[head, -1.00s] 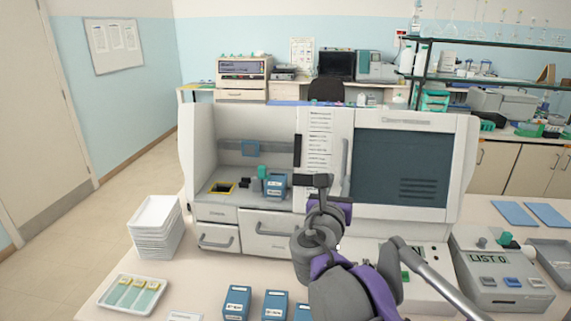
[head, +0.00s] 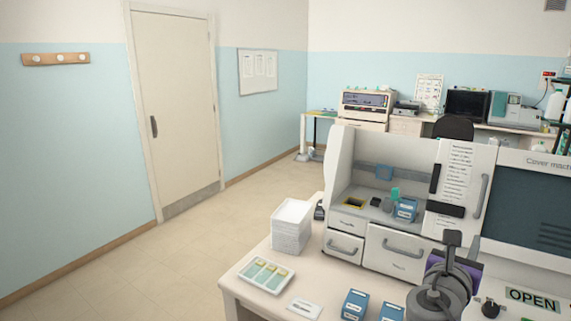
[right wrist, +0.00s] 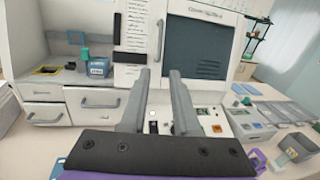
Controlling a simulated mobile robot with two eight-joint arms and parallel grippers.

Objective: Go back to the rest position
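My right gripper (head: 452,240) is in front of the large white cover machine (head: 517,165), at the lower right of the head view. In the right wrist view its two grey fingers (right wrist: 160,76) stand apart with nothing between them, so it is open. They point toward the machine's front. In the head view the arm hides part of the machine's lower front. My left gripper is in neither current view.
A blue box (head: 405,210) sits in the machine's open bay. On the table are a stack of white trays (head: 292,228), a tray with slides (head: 265,275) and blue boxes (head: 355,305). Open floor (head: 200,260) lies at the left, before a door (head: 176,110).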

